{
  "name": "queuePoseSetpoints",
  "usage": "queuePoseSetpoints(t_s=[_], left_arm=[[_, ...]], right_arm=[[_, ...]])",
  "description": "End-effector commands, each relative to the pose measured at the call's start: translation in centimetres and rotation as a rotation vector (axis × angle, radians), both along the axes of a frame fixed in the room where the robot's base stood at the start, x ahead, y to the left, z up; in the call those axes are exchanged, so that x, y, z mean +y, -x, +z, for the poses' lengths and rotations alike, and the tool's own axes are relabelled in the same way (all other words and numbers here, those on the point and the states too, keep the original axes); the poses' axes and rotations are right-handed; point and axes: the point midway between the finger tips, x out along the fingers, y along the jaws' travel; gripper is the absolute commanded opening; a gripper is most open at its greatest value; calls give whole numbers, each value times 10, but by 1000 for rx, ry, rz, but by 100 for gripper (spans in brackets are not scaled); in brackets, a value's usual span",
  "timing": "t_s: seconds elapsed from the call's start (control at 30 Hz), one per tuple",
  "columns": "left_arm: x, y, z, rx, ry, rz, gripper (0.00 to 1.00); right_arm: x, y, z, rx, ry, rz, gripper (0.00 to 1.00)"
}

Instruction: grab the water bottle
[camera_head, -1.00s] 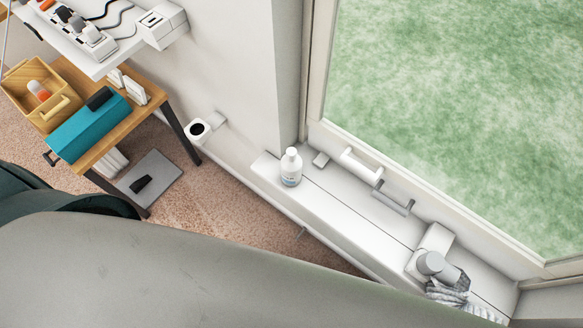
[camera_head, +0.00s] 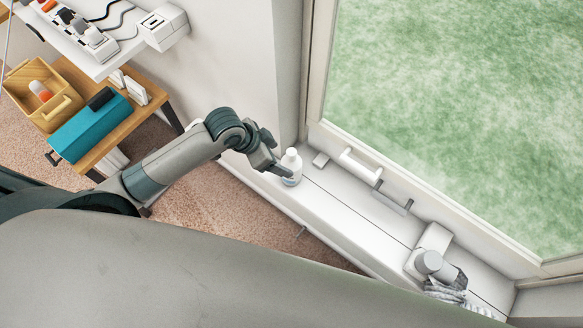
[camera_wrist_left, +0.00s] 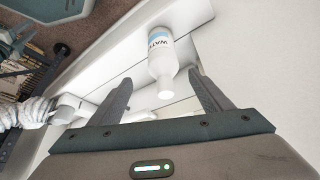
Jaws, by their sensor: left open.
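The white water bottle (camera_head: 292,168) stands upright on the white window sill, at the sill's left end in the head view. In the left wrist view the bottle (camera_wrist_left: 162,62) shows its label and its cap, which points toward the gripper. My left gripper (camera_head: 282,162) is at the bottle in the head view, and one finger overlaps the bottle's near side. In the left wrist view the open fingers of my left gripper (camera_wrist_left: 160,85) stand to either side of the bottle's cap end, with gaps visible. My right gripper is not in view.
The window sill (camera_head: 340,215) is largely clear along its middle. A window handle (camera_head: 360,168) sits just right of the bottle. A grey cylindrical thing (camera_head: 430,263) and a striped cloth (camera_head: 455,292) are at the sill's right end. A wooden table (camera_head: 120,130) holds a teal box (camera_head: 88,128).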

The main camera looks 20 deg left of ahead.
Motion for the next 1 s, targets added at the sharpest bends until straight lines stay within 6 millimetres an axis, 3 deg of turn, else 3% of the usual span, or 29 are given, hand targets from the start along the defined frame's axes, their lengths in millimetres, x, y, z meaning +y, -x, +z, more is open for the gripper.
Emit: queuePoseSetpoints(t_s=[0.03,0.2,0.4,0.8,1.0], left_arm=[[5,-6,14,-7,-15,-42,72],[17,-6,47,12,-49,-159,72],[27,-3,64,34,-72,-220,72],[27,-2,65,38,-73,-226,72],[22,-4,55,38,-71,-224,72]], right_arm=[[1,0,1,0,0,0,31],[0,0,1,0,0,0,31],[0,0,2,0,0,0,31],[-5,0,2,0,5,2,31],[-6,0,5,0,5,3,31]])
